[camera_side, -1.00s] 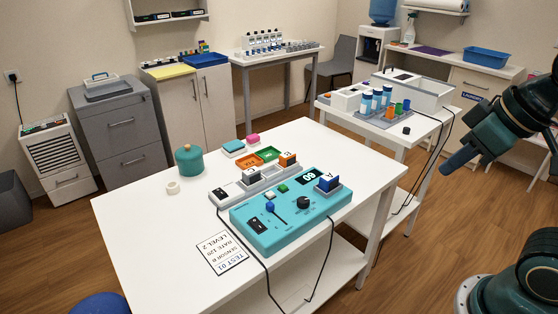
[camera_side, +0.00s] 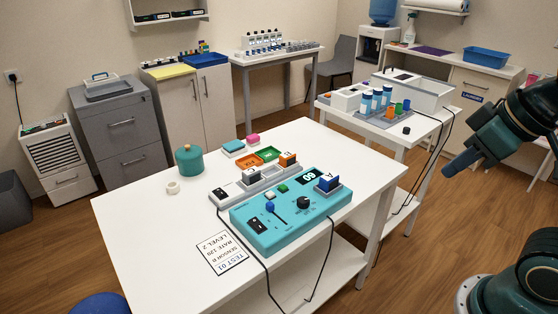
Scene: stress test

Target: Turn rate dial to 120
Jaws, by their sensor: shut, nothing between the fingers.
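The teal control box (camera_side: 285,232) sits on the white table. Its black round rate dial (camera_side: 303,202) is on the top face, right of the middle. A dark display (camera_side: 311,176) behind the dial reads 60. A blue-knobbed slider (camera_side: 271,208) and a black switch (camera_side: 257,226) are to the left of the dial. A printed card (camera_side: 222,252) in front of the box lists a test, sensor, rate and level. My gripper (camera_side: 447,172) is shut and empty at the right, off the table and well apart from the dial.
A grey tray (camera_side: 236,189) with blocks stands behind the teal box. A teal round container (camera_side: 189,160) and a white ring (camera_side: 173,187) are at the table's left. Cables hang over the front edge. The table's left front is clear.

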